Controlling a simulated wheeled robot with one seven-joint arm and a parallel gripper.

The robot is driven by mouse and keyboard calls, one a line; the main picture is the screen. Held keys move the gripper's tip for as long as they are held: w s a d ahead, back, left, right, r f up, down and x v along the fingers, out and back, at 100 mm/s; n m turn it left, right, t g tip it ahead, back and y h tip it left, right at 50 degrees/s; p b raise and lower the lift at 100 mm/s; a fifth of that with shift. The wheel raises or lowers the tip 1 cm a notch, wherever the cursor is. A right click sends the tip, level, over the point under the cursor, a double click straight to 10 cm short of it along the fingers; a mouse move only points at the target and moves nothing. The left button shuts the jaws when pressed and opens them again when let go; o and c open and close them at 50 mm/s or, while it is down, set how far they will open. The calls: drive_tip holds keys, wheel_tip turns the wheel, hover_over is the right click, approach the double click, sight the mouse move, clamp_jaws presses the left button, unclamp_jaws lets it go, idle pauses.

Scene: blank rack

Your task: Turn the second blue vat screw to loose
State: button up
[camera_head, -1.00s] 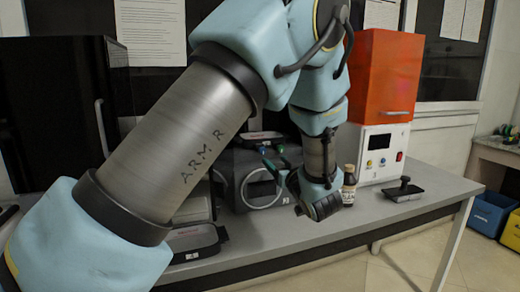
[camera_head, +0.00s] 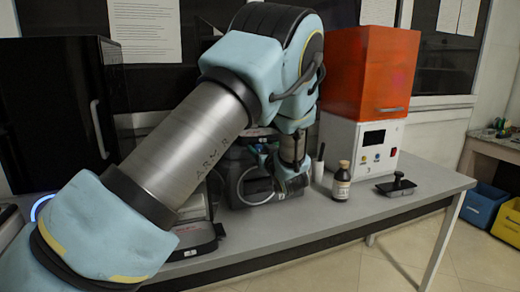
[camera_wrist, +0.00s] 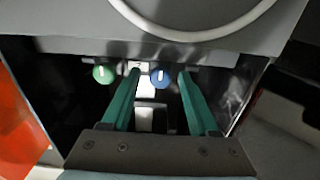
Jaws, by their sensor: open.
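A blue knob-shaped screw (camera_wrist: 159,77) with an upright white mark shows in the wrist view, under the grey edge of the machine. My gripper (camera_wrist: 160,78) is open, with its two green fingers either side of the blue screw. The left finger is nearer to it, and contact cannot be told. A green knob (camera_wrist: 103,73), also with an upright white mark, sits to the left, outside the fingers. In the head view my gripper is at the dark grey machine (camera_head: 258,187), where my arm hides most of its front. A second blue screw is not seen.
A brown bottle (camera_head: 341,183) and a black tool with a handle (camera_head: 396,186) stand on the grey table (camera_head: 300,222) to the right. An orange-topped white unit (camera_head: 368,75) stands behind them. A dark flat device (camera_head: 196,240) lies at left.

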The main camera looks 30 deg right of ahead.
drive_tip(key=shift+c, duration=0.3)
clamp_jaws()
drive_tip(key=shift+b, duration=0.35)
